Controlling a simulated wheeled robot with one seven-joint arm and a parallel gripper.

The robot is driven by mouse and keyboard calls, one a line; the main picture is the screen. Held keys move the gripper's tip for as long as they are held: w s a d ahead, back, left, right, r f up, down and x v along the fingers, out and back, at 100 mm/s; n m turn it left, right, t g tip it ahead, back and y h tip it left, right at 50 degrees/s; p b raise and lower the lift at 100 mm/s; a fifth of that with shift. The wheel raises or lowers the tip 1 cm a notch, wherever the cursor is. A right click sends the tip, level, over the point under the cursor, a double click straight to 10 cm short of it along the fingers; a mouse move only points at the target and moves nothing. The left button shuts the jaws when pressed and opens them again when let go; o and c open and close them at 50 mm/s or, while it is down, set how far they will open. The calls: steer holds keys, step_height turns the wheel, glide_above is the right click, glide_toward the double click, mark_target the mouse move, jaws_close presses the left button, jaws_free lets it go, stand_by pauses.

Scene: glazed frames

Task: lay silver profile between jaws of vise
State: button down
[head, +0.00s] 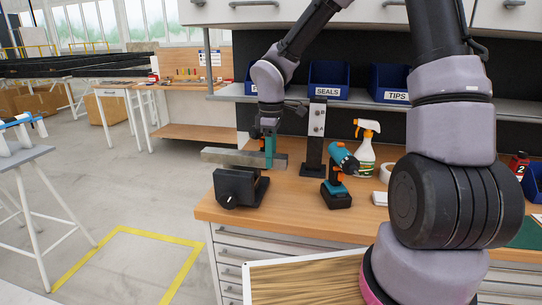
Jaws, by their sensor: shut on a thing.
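The silver profile (226,157) is a grey bar that lies level, running left to right just above the vise. My gripper (270,154) is shut on the profile right of its middle, pointing down from my arm. The dark vise (235,188) stands at the left front corner of the wooden workbench, with its handle end toward me. The profile appears over the top of the vise. I cannot tell whether it touches the jaws or hangs above them, as the jaw gap is hidden.
Right of the vise are a dark upright post (314,145), a teal cordless drill (341,170) and a spray bottle (366,145) on the workbench (300,213). Blue bins (328,80) sit on a shelf behind. Open floor lies left of the bench.

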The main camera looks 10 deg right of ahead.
steer(key=shift+f, duration=3)
steer(key=shift+c, duration=1.2)
jaws_free()
step_height(320, 180, up, 11)
steer(key=shift+f, duration=0.1)
